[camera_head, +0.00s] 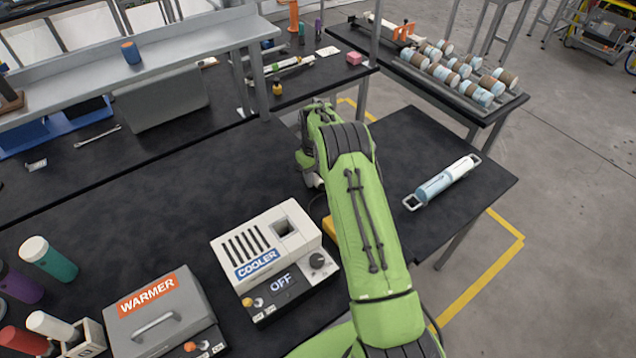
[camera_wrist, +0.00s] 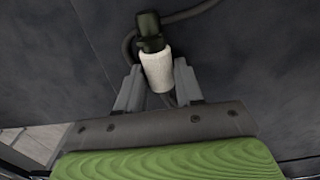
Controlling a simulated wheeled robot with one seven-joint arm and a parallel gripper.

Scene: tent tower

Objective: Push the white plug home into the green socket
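In the wrist view, the white plug (camera_wrist: 157,72) stands between the two grey fingers of my gripper (camera_wrist: 159,72), which appear to press on its sides. Its far end meets a dark green socket (camera_wrist: 149,24). How deep the plug sits in the socket cannot be told. A dark cable curves behind them over the black tabletop. In the head view, my green arm covers the gripper, and I cannot make out the plug or socket there.
A cooler (camera_head: 266,250) reading OFF stands left of my arm, with a warmer (camera_head: 160,315) nearer the front left. A white and blue cylinder with end handles (camera_head: 442,183) lies to the right. Bottles (camera_head: 48,258) stand at the left edge. The black table (camera_head: 130,215) is clear behind the appliances.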

